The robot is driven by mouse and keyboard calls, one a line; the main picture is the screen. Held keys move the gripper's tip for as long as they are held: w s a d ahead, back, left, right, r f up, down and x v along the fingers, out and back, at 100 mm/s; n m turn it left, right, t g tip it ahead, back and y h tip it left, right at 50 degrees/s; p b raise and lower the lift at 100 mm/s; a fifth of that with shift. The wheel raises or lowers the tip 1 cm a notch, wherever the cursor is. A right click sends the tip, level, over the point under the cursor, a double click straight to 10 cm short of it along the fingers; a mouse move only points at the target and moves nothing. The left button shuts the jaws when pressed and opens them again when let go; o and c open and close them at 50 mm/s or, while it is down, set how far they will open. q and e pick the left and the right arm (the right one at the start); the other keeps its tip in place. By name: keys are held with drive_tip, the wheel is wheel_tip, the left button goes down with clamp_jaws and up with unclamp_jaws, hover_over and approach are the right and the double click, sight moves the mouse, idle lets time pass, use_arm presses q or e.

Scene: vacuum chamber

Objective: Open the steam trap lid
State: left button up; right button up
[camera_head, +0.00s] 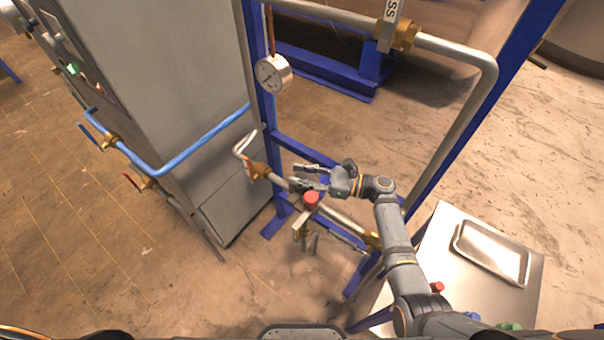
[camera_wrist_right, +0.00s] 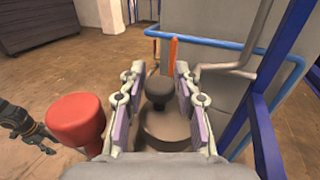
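The steam trap lid (camera_wrist_right: 165,128) shows in the right wrist view as a dark round piece with a black knob (camera_wrist_right: 159,86) on top. My right gripper (camera_wrist_right: 158,92) is open, with one finger on each side of the knob and gaps on both sides. In the head view my right gripper (camera_head: 302,176) is over the steel pipe and hides most of the lid. A red knob (camera_head: 311,198) is close beside it and also shows in the right wrist view (camera_wrist_right: 75,120). A dark jointed part (camera_wrist_right: 25,125) at the left of that view looks like my left gripper; its fingers are unclear.
The steel pipe (camera_head: 345,222) runs through a blue frame (camera_head: 485,110). A pressure gauge (camera_head: 271,74) hangs behind. A grey cabinet (camera_head: 165,85) with a blue pipe (camera_head: 200,140) stands left. A table with a metal tray (camera_head: 490,252) is at right. Open floor lies at front left.

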clamp_jaws()
